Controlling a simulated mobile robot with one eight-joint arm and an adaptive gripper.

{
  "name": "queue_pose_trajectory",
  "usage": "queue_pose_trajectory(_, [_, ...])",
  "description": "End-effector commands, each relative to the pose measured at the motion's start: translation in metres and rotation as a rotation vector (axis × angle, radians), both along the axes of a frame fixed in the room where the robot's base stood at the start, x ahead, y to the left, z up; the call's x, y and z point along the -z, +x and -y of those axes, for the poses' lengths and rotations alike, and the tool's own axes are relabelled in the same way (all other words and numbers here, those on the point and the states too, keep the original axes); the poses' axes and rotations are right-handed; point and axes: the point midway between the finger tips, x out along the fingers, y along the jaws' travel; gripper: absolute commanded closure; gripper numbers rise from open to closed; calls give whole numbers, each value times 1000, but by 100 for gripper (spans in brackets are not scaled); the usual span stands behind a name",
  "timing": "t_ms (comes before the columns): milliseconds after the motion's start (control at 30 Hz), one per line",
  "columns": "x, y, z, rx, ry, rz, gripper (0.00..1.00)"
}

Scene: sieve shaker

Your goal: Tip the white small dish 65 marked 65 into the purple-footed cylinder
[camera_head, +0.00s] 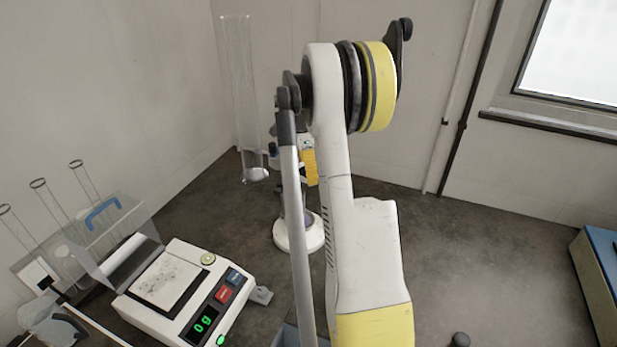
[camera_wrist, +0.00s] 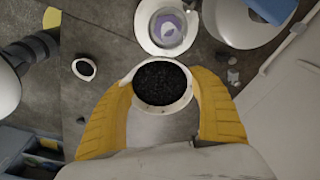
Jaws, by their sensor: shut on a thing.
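The white dish (camera_wrist: 136,106) is full of dark grains and sits between the two yellow fingers of my gripper (camera_wrist: 163,100) in the wrist view. My gripper is shut on it, and the dish looks about level. No 65 mark is readable. Just beyond the dish is a white round base with a purple part (camera_wrist: 168,27), seen from above, which looks like the purple-footed cylinder. In the head view, purple and white (camera_head: 309,226) show below my gripper (camera_head: 310,167), partly hidden by my arm. The dish itself cannot be made out there.
A balance (camera_head: 195,290) reading 0 g stands at the lower left, beside a clear box with a blue handle (camera_head: 103,212) and several glass tubes (camera_head: 50,205). A small white round vessel (camera_wrist: 84,69) lies left of the dish.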

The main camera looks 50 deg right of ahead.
Motion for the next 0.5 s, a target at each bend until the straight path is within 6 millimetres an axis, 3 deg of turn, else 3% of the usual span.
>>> queue_pose_trajectory(500, [-1, 33, 44, 467, 1, 0, 65])
